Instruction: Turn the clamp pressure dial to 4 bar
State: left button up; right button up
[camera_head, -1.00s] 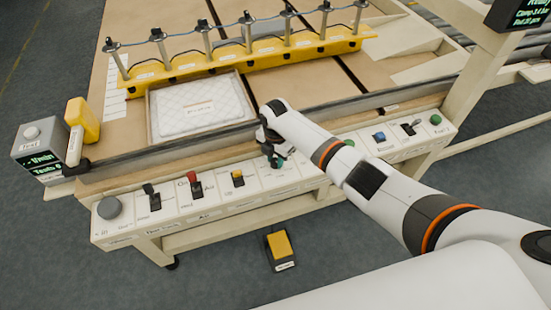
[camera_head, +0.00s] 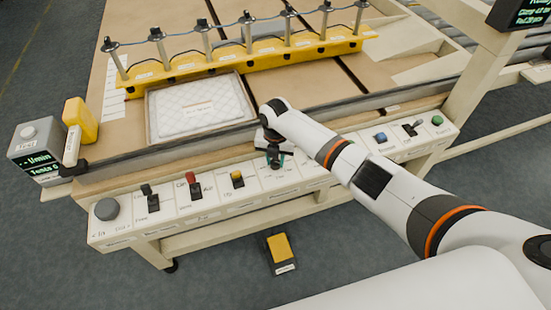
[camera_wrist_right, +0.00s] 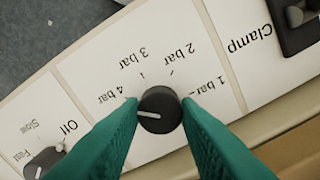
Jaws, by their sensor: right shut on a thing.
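The clamp pressure dial (camera_wrist_right: 160,110) is a round black knob with a white pointer line, on a white panel marked 1 bar to 4 bar. The pointer faces left in the right wrist view, on the side of the 4 bar label (camera_wrist_right: 115,93). The left finger hides part of the scale there, so the exact alignment is unclear. My right gripper (camera_wrist_right: 160,118) is shut on the dial, with one teal finger on each side. In the head view my right gripper (camera_head: 274,158) is over the control panel (camera_head: 208,213) and hides the dial. My left gripper is not in view.
Red (camera_head: 193,183) and yellow (camera_head: 237,179) switches sit left of the gripper; a blue button (camera_head: 380,138) sits to its right. A dark display (camera_head: 520,14) at top right has green text too small to read surely. A yellow pedal (camera_head: 280,247) is on the floor.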

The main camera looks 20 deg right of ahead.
aim_at(275, 162)
jog(key=o, duration=1)
jog(key=shift+c, duration=0.2)
jog(key=shift+r, duration=0.15)
notch_tip(275, 162, up, 12)
jog(key=b, duration=0.1)
jog(key=shift+b, duration=0.35)
